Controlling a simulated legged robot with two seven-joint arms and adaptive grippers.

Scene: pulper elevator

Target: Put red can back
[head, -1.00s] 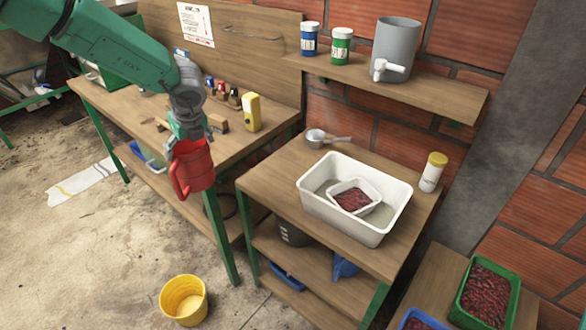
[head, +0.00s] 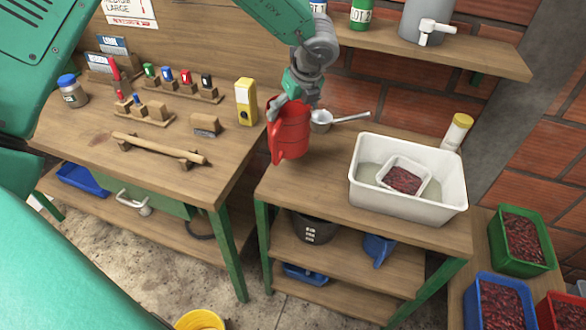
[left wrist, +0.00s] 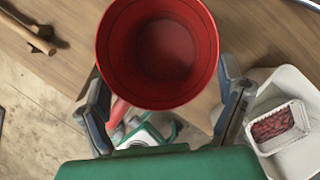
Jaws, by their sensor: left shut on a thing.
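The red can (head: 289,134) is an open-topped can with a handle on its left side. My left gripper (head: 284,108) is shut on it and holds it upright at the left part of the right-hand table (head: 300,193). I cannot tell whether its base touches the tabletop. In the left wrist view the red can (left wrist: 158,50) shows from above, its inside looking empty, between the two fingers of my left gripper (left wrist: 160,95). My right gripper is not in view.
A white tub (head: 364,190) with a small tray of red beans stands right of the can. A metal scoop (head: 321,120) lies close behind it, and a white bottle (head: 457,132) stands at the back right. A yellow box (head: 246,102) stands on the left bench.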

